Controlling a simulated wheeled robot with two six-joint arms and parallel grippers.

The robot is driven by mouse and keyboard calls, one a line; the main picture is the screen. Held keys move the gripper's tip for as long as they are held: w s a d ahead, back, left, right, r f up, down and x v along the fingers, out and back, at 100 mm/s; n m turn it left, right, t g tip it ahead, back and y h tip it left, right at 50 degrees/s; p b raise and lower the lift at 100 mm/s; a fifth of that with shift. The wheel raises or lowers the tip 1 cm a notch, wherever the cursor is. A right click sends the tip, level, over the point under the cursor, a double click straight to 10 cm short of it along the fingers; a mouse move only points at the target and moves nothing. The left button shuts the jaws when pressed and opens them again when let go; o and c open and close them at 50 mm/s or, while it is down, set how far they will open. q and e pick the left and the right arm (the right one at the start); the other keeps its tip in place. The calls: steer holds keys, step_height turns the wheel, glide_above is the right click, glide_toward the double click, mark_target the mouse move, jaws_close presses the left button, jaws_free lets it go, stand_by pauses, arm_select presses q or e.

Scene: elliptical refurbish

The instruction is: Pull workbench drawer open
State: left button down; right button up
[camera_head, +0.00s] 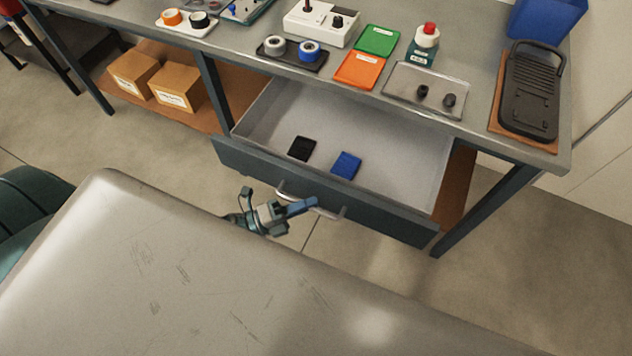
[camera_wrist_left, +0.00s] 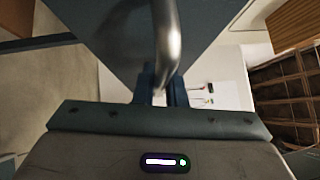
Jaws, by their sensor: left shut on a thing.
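The workbench drawer (camera_head: 325,205) stands open, pulled out from under the bench top. Inside it lie a black item (camera_head: 302,148) and a blue item (camera_head: 346,165). A curved metal handle (camera_head: 333,214) is on its dark front. My left gripper (camera_head: 312,203) is at the handle, its fingers shut on it. In the left wrist view the handle (camera_wrist_left: 167,45) runs down to between the fingers (camera_wrist_left: 165,85), with the drawer front (camera_wrist_left: 105,30) behind it. My right gripper is not in either view.
The workbench top (camera_head: 480,135) holds an orange tray (camera_head: 360,70), a green tray (camera_head: 377,40), a clear tray and a black device (camera_head: 533,90). Cardboard boxes (camera_head: 178,88) sit on the lower shelf. A large grey surface (camera_head: 200,280) fills the foreground, close to the drawer front.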

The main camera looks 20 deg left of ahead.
arm_select(q)
steer(key=shift+s, duration=1.2)
steer(key=c, duration=1.5)
jaws_free()
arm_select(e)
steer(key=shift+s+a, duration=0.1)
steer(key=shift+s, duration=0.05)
arm_select(q)
steer(key=shift+a, duration=0.1)
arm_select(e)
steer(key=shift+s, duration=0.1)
